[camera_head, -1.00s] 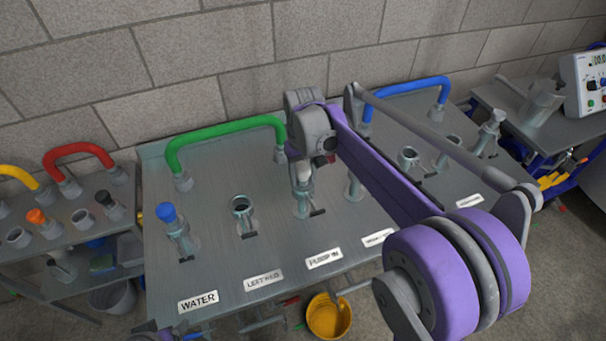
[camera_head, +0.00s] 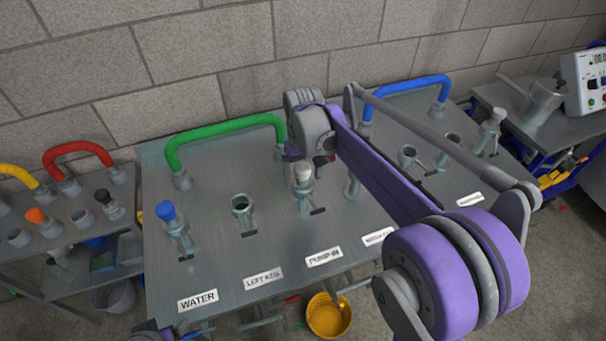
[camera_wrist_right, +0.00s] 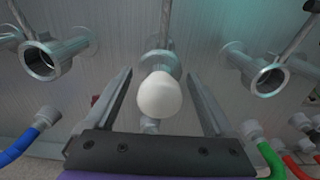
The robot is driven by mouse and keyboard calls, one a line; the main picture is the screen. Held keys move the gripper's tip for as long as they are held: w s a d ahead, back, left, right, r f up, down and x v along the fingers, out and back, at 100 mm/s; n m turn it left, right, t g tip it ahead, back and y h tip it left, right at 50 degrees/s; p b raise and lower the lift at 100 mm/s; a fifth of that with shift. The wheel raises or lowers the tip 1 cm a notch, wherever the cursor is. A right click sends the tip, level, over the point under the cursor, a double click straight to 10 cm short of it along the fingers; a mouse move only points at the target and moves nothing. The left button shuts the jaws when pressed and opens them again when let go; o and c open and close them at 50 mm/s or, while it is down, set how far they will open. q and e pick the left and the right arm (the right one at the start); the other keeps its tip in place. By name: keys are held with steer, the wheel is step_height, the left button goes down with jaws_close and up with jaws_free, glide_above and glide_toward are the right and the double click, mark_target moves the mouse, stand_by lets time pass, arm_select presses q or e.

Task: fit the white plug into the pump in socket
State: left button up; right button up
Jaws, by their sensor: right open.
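The white plug (camera_head: 303,173) stands upright at the pump in socket (camera_head: 304,205), above the PUMP IN label (camera_head: 324,257). How deep it sits in the socket I cannot tell. My right gripper (camera_head: 321,162) is just behind and right of the plug in the head view, partly hidden by its own arm. In the right wrist view the rounded white plug (camera_wrist_right: 160,95) shows between the two spread fingers, with gaps on both sides, so the gripper is open and not gripping it.
Left of it are the open left keg socket (camera_head: 241,206) and the blue-topped plug (camera_head: 167,212) in the water socket. A green hose (camera_head: 225,139) arches behind, and a blue hose (camera_head: 410,86) lies to the right. A yellow bucket (camera_head: 327,316) stands below the front edge.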

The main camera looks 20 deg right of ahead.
step_height(320, 180, up, 11)
steer(key=shift+f+p, duration=0.1)
steer(key=shift+p, duration=0.3)
steer(key=s+a+f+t, duration=0.1)
steer(key=s+f, duration=0.3)
steer(key=s, duration=0.3)
steer(key=s+a+f+t+p, duration=0.1)
steer(key=s+a+f+t, duration=0.1)
steer(key=s+f, duration=0.2)
steer(key=s+a+f+t, duration=0.1)
steer(key=s+f, duration=0.3)
steer(key=s, duration=0.6)
steer(key=shift+s+a+f+n+t+p, duration=0.15)
steer(key=shift+s+a+n+t+p, duration=0.2)
steer(key=shift+t, duration=0.35)
steer(key=shift+w+d, duration=0.1)
steer(key=shift+w, duration=0.05)
